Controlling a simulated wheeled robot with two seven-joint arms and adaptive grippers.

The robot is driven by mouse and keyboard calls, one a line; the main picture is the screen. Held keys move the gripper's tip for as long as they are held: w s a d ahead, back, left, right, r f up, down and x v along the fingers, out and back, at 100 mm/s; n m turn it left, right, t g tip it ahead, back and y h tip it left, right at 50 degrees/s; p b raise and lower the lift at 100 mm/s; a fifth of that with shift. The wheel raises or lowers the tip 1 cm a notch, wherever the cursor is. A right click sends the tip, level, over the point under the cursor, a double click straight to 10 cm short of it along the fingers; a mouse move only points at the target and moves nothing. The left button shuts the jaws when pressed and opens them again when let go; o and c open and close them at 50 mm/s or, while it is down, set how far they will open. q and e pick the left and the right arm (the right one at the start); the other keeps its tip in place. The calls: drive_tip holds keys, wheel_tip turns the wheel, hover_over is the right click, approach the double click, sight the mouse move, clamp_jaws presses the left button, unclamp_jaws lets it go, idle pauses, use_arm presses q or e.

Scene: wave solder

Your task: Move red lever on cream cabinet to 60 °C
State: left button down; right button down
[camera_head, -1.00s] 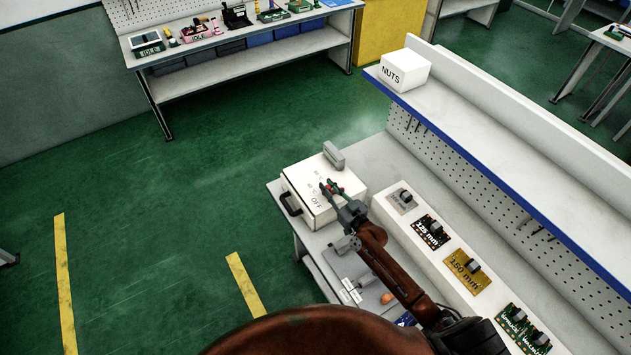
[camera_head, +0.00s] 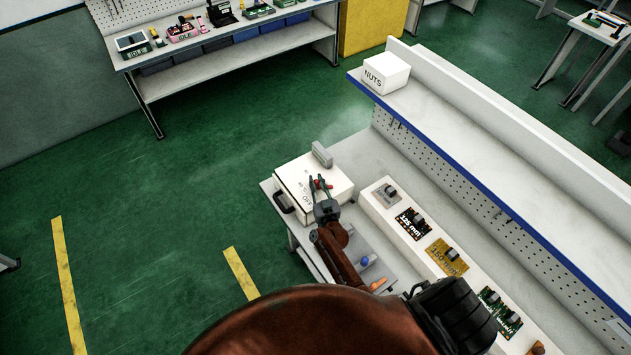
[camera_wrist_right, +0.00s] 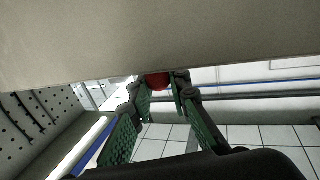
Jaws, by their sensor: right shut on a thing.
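The cream cabinet (camera_head: 294,182) stands at the left end of the workbench, with a dark handle on its left side. Its top carries small markings; only part of the lettering shows beside my gripper. My right gripper (camera_head: 320,184) is over the cabinet top, its fingers shut on the red lever. In the right wrist view the red lever (camera_wrist_right: 159,80) shows between the fingertips, close against the pale cabinet surface (camera_wrist_right: 150,35). The lever's exact setting cannot be read. My left gripper is not in view.
A grey block (camera_head: 322,154) sits at the cabinet's back edge. A white rack (camera_head: 405,250) with labelled boards runs to the right. A NUTS box (camera_head: 386,73) stands on the raised shelf (camera_head: 440,110). Green floor (camera_head: 160,210) is open to the left.

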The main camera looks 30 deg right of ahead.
drive_tip(key=shift+w, duration=0.1)
idle(0.4)
drive_tip(key=c, duration=1.8)
unclamp_jaws()
drive_tip(key=shift+s+a+f, duration=0.1)
drive_tip(key=shift+s, duration=0.4)
drive_tip(key=v, duration=0.6)
drive_tip(key=shift+s+a, duration=0.15)
drive_tip(key=shift+s, duration=0.05)
